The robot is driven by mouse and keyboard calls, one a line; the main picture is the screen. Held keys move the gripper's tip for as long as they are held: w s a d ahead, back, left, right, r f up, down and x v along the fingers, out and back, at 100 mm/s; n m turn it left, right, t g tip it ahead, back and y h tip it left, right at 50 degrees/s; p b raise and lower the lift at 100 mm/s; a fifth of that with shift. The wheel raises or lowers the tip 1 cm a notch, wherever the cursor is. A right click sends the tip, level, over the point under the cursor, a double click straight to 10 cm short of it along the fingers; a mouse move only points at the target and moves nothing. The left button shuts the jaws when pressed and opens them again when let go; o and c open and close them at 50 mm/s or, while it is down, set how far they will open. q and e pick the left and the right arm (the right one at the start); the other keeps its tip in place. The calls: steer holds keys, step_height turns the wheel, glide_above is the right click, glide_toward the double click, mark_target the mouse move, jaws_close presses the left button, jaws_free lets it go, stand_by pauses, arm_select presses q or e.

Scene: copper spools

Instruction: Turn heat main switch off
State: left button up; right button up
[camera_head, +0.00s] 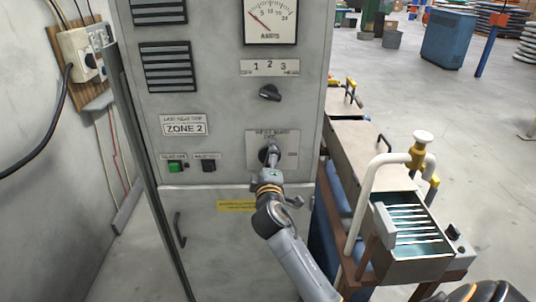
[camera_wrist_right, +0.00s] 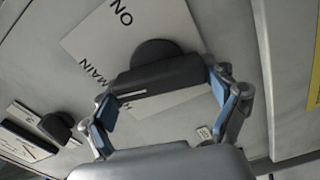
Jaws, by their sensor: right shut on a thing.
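The heat main switch (camera_wrist_right: 155,72) is a dark round knob with a raised bar, on a white plate (camera_wrist_right: 95,42) reading MAIN and ON in the right wrist view. In the head view its plate (camera_head: 285,137) sits on the grey cabinet front, below another black knob. My right gripper (camera_head: 270,158) reaches up to this switch and hides much of it. In the right wrist view, the blue-padded fingers of my right gripper (camera_wrist_right: 163,86) are shut on the two ends of the bar. The bar's exact setting is hard to tell. My left gripper is not in view.
The grey cabinet (camera_head: 228,90) also carries an amps dial (camera_head: 270,20), a selector knob (camera_head: 270,93), a green button (camera_head: 174,167) and a black button (camera_head: 208,166). A machine with white tubing (camera_head: 365,205) stands close at the right. Open floor lies beyond.

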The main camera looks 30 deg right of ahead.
steer(key=shift+r+n+p, duration=0.15)
steer(key=shift+n+p, duration=0.5)
steer(key=shift+n, duration=0.55)
steer(key=shift+d, duration=0.1)
steer(key=o, duration=0.9)
steer(key=shift+n, duration=0.3)
steer(key=shift+o, duration=0.3)
steer(key=shift+w, duration=0.1)
steer(key=shift+f, duration=0.2)
steer(key=v, duration=1.2)
steer(key=shift+d, duration=0.1)
